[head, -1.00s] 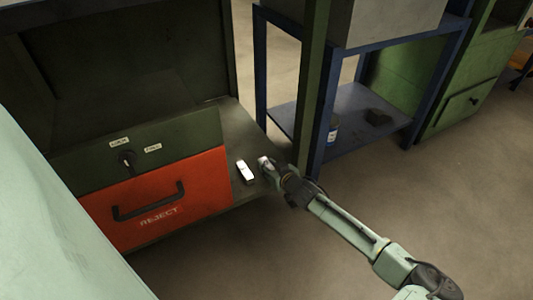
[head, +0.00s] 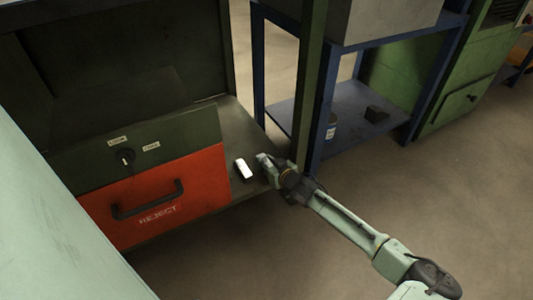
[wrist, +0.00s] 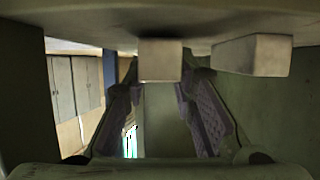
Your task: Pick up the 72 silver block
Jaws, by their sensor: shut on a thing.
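Two pale silver blocks are in view, with no readable number on either. One block (head: 243,168) lies on the dark ledge beside the red drawer, apart from my gripper; it seems to be the right-hand block (wrist: 252,55) in the wrist view. My gripper (head: 267,161) reaches in low from the right and is shut on the other block (wrist: 160,60), which sits between the fingertips (wrist: 160,82) in the wrist view. In the head view only a small pale bit of the held block shows at the gripper's tip. I cannot tell whether it is clear of the ledge.
The red REJECT drawer (head: 200,187) with a black handle is left of the ledge (head: 232,118). A green post (head: 311,85) and a blue shelf rack (head: 345,105) stand close behind my gripper. A can (head: 331,128) and dark block (head: 376,115) are on its lower shelf.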

